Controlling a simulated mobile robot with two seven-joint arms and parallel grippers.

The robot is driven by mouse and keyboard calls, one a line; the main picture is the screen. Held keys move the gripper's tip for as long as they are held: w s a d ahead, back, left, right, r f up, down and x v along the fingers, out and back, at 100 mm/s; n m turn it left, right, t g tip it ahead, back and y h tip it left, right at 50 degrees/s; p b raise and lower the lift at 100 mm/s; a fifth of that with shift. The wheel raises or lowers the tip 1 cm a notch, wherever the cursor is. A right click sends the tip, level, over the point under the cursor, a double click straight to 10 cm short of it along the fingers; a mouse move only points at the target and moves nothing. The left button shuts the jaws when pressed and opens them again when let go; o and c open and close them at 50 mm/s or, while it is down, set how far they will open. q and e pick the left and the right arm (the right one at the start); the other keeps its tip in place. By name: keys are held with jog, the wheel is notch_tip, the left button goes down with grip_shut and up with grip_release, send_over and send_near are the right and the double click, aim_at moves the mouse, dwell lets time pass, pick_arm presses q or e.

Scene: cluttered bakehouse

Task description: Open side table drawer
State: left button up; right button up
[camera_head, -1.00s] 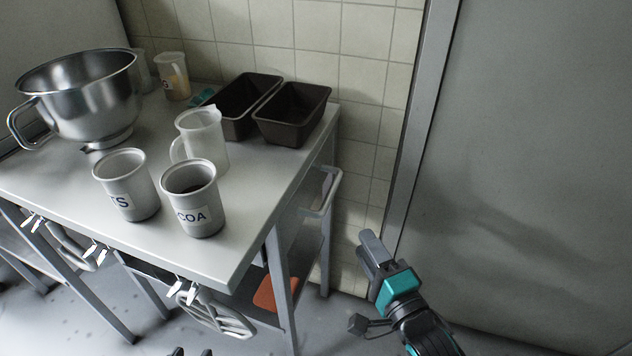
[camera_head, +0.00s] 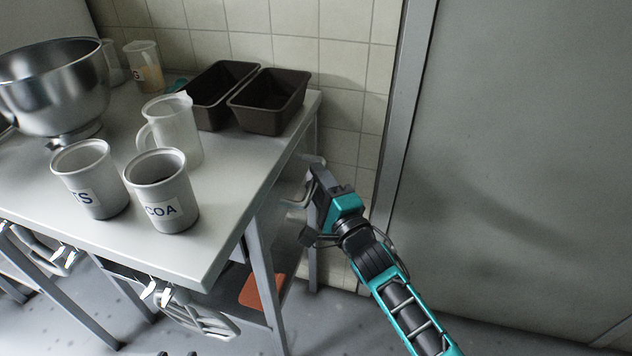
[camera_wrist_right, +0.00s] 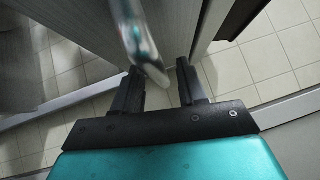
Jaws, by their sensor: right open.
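The side table (camera_head: 215,205) has a grey top and metal legs, and stands at the left in the head view. A pale metal bar handle (camera_head: 291,203) sticks out from its right-hand side, below the top. My right gripper (camera_head: 314,178) is at this handle, partly covering it. In the right wrist view the handle (camera_wrist_right: 135,35) is a shiny bar running down from the top to the space between the fingertips of my open right gripper (camera_wrist_right: 160,78). I cannot tell whether a finger touches it. The drawer front is mostly hidden. My left gripper is not in view.
A steel bowl (camera_head: 55,90), a COCOA cup (camera_head: 165,192), another labelled cup (camera_head: 92,180), a clear jug (camera_head: 172,130) and two dark loaf tins (camera_head: 268,103) crowd the tabletop. A grey door-like panel (camera_head: 515,150) stands at the right. Floor shows between table and panel.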

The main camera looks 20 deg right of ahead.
jog(key=shift+w+a, duration=0.1)
jog(key=shift+w, duration=0.4)
jog(key=shift+r, duration=0.1)
grip_shut()
